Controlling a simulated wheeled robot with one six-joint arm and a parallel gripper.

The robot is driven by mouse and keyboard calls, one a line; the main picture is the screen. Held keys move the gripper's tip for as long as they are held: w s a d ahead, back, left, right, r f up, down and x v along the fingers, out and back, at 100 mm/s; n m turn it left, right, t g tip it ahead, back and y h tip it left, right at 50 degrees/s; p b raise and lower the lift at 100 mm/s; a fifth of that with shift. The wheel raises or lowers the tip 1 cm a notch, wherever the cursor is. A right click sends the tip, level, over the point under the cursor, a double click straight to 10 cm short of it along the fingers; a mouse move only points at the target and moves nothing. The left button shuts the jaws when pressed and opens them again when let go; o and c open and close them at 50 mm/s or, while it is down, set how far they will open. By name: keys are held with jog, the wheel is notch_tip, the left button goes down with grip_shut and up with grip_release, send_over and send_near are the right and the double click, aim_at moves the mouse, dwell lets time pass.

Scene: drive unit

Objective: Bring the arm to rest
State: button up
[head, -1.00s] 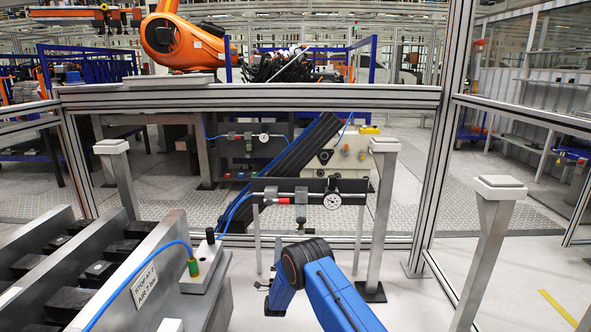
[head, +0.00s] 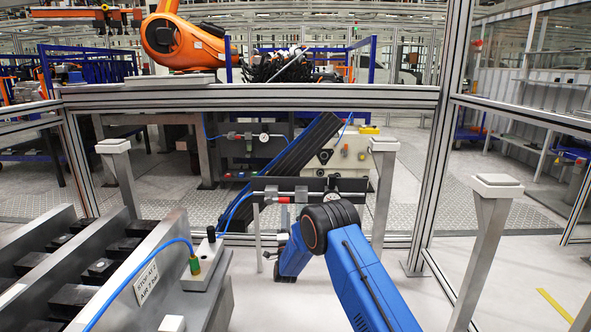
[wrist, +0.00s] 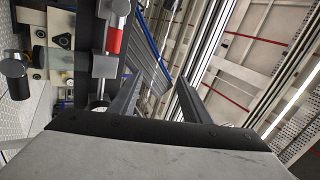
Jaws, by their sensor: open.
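My blue arm reaches up from the lower right in the head view, and its dark joint covers part of the gauge panel (head: 285,184) behind it. My gripper shows in the wrist view (wrist: 158,84) with its two dark fingers apart and nothing between them. In the head view the gripper is mostly hidden behind my arm. The wrist view is tilted on its side, and a red and silver fitting (wrist: 114,38) appears just left of the fingers. I cannot tell how far it is from them.
A machine block with a label (head: 146,284) and a blue hose stands at the left. Grey posts (head: 121,175) stand at the left and right (head: 493,240). An aluminium frame (head: 250,96) crosses behind. An orange robot (head: 185,45) sits beyond it. Floor at lower right is mostly clear.

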jog(key=s+d+r+n+g+y, duration=0.15)
jog(key=d+r, duration=0.25)
jog(key=r, duration=0.4)
jog(key=s+d+r+n+g, duration=0.1)
jog(key=d+r+n+g, duration=0.25)
jog(key=r, duration=0.55)
jog(key=s+d+r+n+g, duration=0.2)
jog(key=s+d+r, duration=0.25)
jog(key=s, duration=0.25)
jog(key=s+d+r+n+g, duration=0.2)
jog(key=s+d+r, duration=0.2)
jog(key=s+d, duration=0.3)
jog(key=s+d+n+g, duration=0.2)
jog(key=s+d+g, duration=0.15)
jog(key=s, duration=0.95)
jog(key=s+d+n+g, duration=0.15)
jog(key=s+d, duration=0.25)
jog(key=s, duration=0.8)
jog(key=s+d+f+n+g, duration=0.1)
jog(key=s+d+f, duration=0.1)
jog(key=s, duration=0.8)
jog(key=s+d+f+n+g+h, duration=0.1)
jog(key=s+f, duration=0.3)
jog(key=s, duration=0.7)
jog(key=s+d+f+n+g+h, duration=0.1)
jog(key=s+d+f+g, duration=0.2)
jog(key=s, duration=0.8)
jog(key=shift+s+d+f, duration=0.15)
jog(key=shift+d+f, duration=0.25)
